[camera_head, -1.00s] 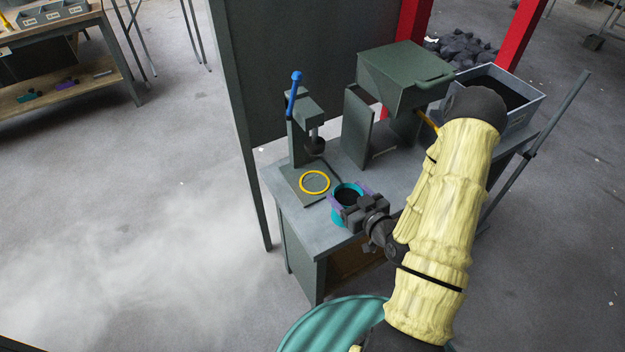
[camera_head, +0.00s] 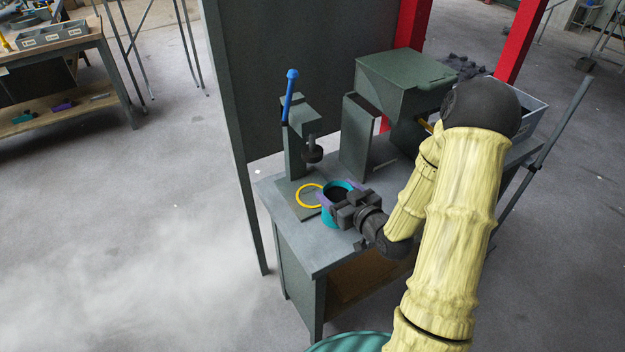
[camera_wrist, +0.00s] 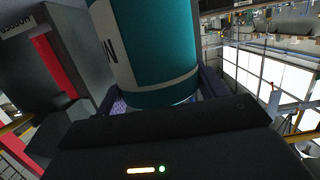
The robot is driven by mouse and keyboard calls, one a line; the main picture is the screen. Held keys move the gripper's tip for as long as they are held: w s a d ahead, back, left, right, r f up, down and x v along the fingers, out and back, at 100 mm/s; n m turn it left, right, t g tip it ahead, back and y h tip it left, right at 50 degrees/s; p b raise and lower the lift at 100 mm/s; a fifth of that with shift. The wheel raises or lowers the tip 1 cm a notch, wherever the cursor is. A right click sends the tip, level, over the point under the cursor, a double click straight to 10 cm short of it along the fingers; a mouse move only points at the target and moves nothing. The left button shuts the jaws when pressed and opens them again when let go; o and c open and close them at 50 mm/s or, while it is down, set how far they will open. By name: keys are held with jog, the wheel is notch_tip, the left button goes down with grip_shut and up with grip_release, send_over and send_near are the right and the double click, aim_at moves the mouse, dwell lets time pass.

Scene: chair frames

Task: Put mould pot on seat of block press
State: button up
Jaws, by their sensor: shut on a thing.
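The mould pot is a teal cylinder with a dark opening; in the head view its teal side (camera_head: 328,218) shows at the bench's front. In the wrist view the pot (camera_wrist: 155,50) fills the upper middle, with a white label band at its left. My gripper (camera_head: 340,194) is shut on the pot, its purple fingers at either side. The block press (camera_head: 294,150) is grey with a blue lever and a dark ram. Its seat is marked by a yellow ring (camera_head: 299,204) on the base plate. The pot is just right of the ring and hides its right edge. I cannot tell its height above the bench.
The grey bench (camera_head: 330,251) carries the press at its left end. A green hopper box (camera_head: 400,80) and an upright panel (camera_head: 365,140) stand behind the pot. A grey bin (camera_head: 530,110) is at the back right. The press ram hangs behind the ring.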

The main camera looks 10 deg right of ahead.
jog(key=r+p+x, duration=0.2)
jog(key=p+x, duration=0.1)
jog(key=x, duration=0.9)
jog(key=shift+w+r, duration=0.2)
jog(key=shift+r, duration=0.1)
jog(key=shift+a, duration=0.1)
jog(key=shift+w+a+f+p, duration=0.1)
jog(key=shift+w+f+p, duration=0.15)
jog(key=shift+f, duration=0.6)
jog(key=shift+w+f+p, duration=0.15)
jog(key=shift+f+p, duration=0.05)
jog(key=shift+f, duration=0.7)
jog(key=shift+f, duration=0.1)
jog(key=o, duration=1.4)
jog(key=shift+o, duration=0.2)
